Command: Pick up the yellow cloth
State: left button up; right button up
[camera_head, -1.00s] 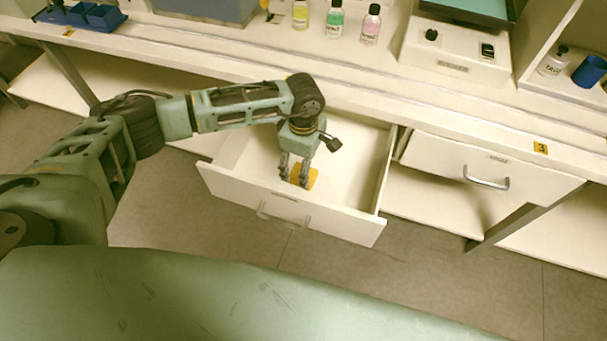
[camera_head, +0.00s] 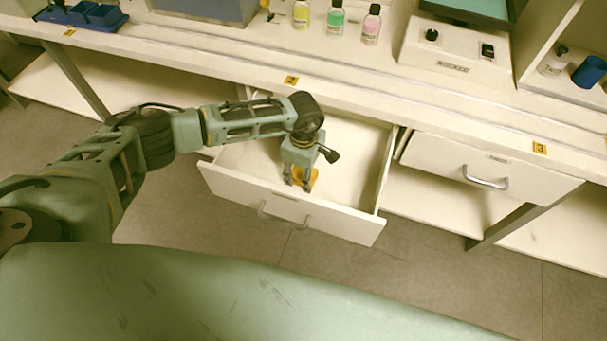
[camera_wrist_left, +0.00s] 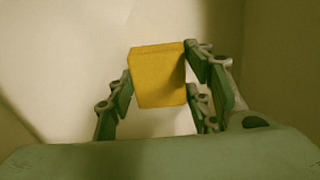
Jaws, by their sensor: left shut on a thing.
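The yellow cloth (camera_head: 311,179) is in the open drawer (camera_head: 290,205), mostly hidden behind my left gripper (camera_head: 298,185) in the head view. In the left wrist view the cloth (camera_wrist_left: 159,75) looks like a flat-faced yellow block. There it sits between the two fingers of my left gripper (camera_wrist_left: 165,88), which is shut on it. From these views I cannot tell whether the cloth touches the drawer floor. My right gripper is in neither view.
A shut drawer (camera_head: 490,170) is to the right of the open one. On the bench above stand yellow, green and pink bottles (camera_head: 336,18) and a white device (camera_head: 460,50). A blue cup (camera_head: 589,71) is at far right. The open drawer's right part is empty.

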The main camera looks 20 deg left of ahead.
pick_arm(q)
jog(key=shift+c, duration=1.4)
notch_tip(320, 180, up, 10)
jog(key=shift+b, duration=0.35)
